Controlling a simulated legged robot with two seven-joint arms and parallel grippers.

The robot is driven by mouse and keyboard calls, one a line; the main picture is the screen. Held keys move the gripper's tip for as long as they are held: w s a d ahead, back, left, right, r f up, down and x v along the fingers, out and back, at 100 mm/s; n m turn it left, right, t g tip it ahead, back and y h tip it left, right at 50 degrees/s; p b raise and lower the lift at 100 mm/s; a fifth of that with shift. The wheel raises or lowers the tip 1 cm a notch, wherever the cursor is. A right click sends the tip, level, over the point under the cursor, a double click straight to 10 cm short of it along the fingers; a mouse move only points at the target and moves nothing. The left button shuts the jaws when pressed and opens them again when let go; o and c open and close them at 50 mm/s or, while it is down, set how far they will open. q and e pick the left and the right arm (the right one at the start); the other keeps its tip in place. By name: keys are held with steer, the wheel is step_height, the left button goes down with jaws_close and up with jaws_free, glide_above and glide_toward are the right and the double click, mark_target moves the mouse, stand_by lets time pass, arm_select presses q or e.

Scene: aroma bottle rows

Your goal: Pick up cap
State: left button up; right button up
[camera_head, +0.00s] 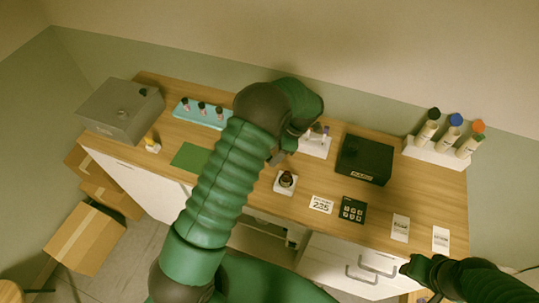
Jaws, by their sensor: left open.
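No loose cap stands out clearly. A small dark bottle (286,180) stands on a white square base near the middle of the table. Small pieces, perhaps caps, stand on a white holder (316,148) partly hidden behind my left arm. My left gripper (278,157) is open, pointing down just above and behind the dark bottle, apart from it; my arm hides part of it. At the right, a white rack (437,155) holds three bottles with a black cap (433,114), a blue cap (456,120) and an orange cap (478,126). My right gripper (412,268) is at the table's front right, its jaws unclear.
The wooden table (300,203) also bears a grey box (122,110), a teal tray (183,114) with small bottles, a green mat (192,157), a black box (364,160) and several flat cards. Cardboard boxes (85,238) stand on the floor at left.

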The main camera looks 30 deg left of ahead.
arm_select(q)
steer(key=shift+s+f, duration=0.2)
steer(key=shift+f, duration=0.45)
steer(key=shift+w+a+f, duration=0.1)
steer(key=shift+a+f, duration=0.1)
steer(key=shift+a, duration=0.4)
steer(key=shift+c, duration=1.3)
steer(key=shift+a, duration=0.15)
steer(key=c, duration=0.5)
jaws_close()
steer(key=shift+d, duration=0.35)
